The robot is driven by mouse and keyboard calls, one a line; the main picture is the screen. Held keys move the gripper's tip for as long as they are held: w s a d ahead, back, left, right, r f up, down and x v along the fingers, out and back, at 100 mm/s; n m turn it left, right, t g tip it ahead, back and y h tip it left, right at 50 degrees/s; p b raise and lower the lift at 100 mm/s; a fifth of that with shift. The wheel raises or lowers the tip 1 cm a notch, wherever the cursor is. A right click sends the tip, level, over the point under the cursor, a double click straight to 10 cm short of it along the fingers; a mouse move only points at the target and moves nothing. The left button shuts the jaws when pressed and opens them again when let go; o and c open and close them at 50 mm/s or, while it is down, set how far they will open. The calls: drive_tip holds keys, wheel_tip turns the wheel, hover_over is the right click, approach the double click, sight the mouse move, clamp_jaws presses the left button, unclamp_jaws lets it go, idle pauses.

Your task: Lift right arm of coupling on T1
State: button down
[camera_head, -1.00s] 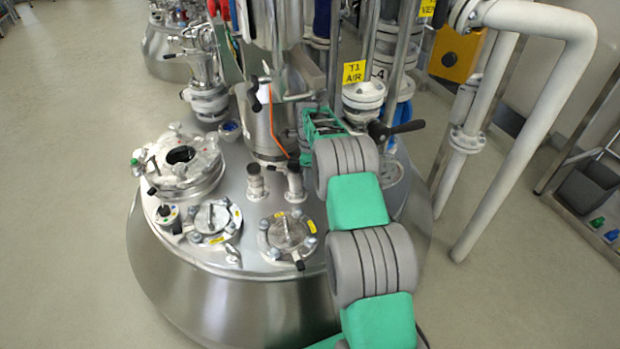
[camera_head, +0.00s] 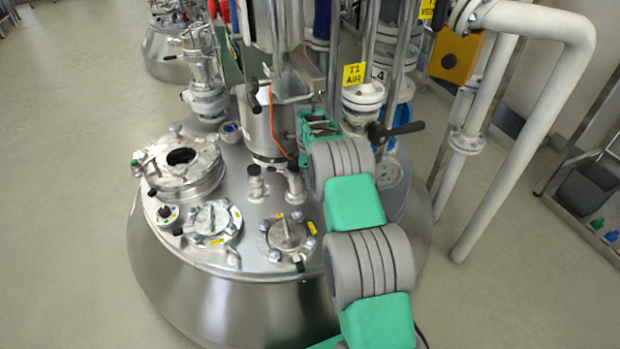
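The T1 vessel (camera_head: 235,285) is a large steel tank with a domed lid. The coupling (camera_head: 262,125) is an upright metal cylinder at the lid's middle, below a wide pipe. Its left arm (camera_head: 255,98) is short and black-tipped. A silver arm (camera_head: 292,99) sticks out on its right side, with its end close to my gripper. My gripper (camera_head: 308,125) is at the end of the green and grey arm, just right of the coupling. Its fingers are too small and partly hidden, so I cannot see contact or opening.
A yellow T1 AIR tag (camera_head: 353,74) hangs on a pipe behind my gripper. A valve with a black handle (camera_head: 395,131) stands close to its right. A round manhole (camera_head: 180,165) and flanged ports (camera_head: 285,235) cover the front lid. White pipes (camera_head: 530,130) stand at right.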

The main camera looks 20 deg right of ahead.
drive_tip(key=shift+d+r+g+h, duration=0.1)
drive_tip(key=shift+g+h, duration=0.2)
drive_tip(key=shift+h, duration=0.2)
drive_tip(key=c, duration=1.3)
unclamp_jaws()
drive_tip(key=shift+p, duration=0.3)
drive_tip(key=r, duration=0.2)
drive_tip(key=r+p, duration=0.1)
drive_tip(key=r, duration=0.2)
drive_tip(key=a+r+p, duration=0.1)
drive_tip(key=r, duration=0.1)
drive_tip(key=shift+w+r, duration=0.2)
drive_tip(key=shift+r, duration=0.15)
